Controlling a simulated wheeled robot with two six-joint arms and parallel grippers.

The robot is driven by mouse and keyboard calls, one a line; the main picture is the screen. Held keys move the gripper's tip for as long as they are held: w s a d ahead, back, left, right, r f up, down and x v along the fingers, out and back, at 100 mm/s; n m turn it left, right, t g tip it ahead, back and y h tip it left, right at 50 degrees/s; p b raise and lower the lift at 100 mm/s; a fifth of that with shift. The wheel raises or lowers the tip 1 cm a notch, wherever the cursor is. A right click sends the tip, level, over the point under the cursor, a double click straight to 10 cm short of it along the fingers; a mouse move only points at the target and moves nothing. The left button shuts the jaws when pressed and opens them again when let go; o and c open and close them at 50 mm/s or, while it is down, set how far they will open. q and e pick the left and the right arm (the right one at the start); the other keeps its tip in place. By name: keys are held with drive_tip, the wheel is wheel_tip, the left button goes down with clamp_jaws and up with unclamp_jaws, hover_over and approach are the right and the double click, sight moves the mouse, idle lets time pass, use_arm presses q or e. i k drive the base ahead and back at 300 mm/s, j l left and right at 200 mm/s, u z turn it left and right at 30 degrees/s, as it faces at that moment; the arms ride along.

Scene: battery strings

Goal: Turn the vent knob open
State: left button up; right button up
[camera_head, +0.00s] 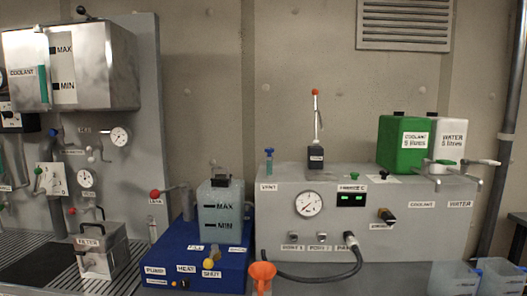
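A small blue knob (269,151) stands on a short teal stem at the back left of the grey bench unit's top. The label "VENT" (268,187) is on the unit's front face just below it. Nothing touches the knob, and its turned position is too small to tell. Neither of my grippers is in view.
The grey unit (275,215) also carries a red-tipped lever (315,118), a green coolant can (402,145), a white water can (451,143) and a gauge (308,204).

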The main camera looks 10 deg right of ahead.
sight(269, 150)
drive_tip(key=l+u, duration=0.2)
drive_tip(key=l, duration=1.4)
